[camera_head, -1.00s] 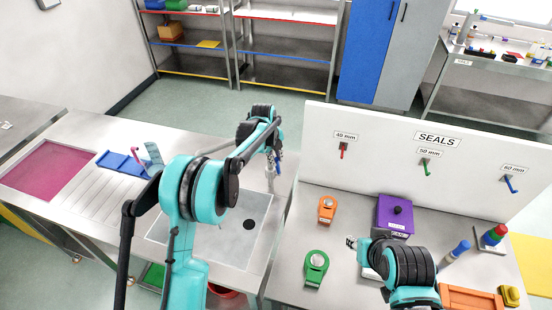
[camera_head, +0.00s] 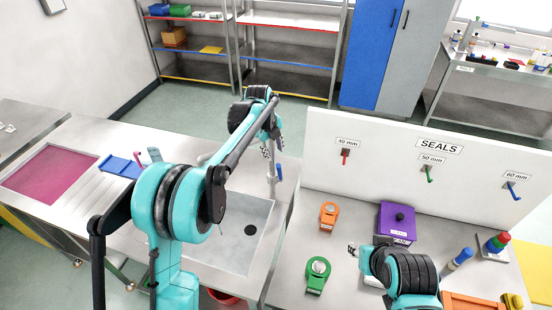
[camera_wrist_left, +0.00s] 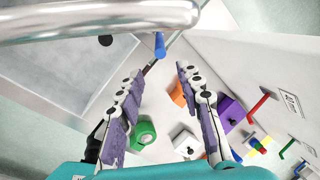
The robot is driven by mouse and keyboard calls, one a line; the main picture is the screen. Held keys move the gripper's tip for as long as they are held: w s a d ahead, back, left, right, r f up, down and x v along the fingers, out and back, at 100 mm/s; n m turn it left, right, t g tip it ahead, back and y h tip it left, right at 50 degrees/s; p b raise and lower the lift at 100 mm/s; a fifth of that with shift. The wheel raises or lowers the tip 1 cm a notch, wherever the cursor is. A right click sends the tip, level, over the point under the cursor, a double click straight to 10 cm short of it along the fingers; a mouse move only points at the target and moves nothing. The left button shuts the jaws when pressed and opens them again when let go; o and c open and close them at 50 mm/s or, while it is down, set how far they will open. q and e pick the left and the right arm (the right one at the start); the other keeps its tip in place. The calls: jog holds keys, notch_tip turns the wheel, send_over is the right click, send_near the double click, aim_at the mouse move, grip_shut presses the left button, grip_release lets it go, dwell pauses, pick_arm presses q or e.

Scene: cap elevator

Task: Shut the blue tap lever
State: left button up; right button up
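The blue tap lever (camera_head: 279,172) hangs at the right side of the metal tap (camera_head: 271,182), at the back of the sink. In the left wrist view the blue lever (camera_wrist_left: 160,46) shows just beyond the fingertips, in line with the gap between them. The tap's spout (camera_wrist_left: 90,20) crosses the top of that view. My left gripper (camera_wrist_left: 159,72) is open and empty; in the head view the gripper (camera_head: 267,150) is close to the tap, partly hidden by its arm. My right gripper (camera_head: 353,249) is over the bench at the right, its fingers too small to judge.
The sink (camera_head: 258,215) lies below the left arm. On the right bench are an orange part (camera_head: 327,216), a green part (camera_head: 317,274) and a purple box (camera_head: 397,222). The white SEALS panel (camera_head: 380,185) stands behind them, right of the tap.

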pick_arm(q)
jog(key=shift+v, duration=1.25)
jog(key=shift+c, duration=0.3)
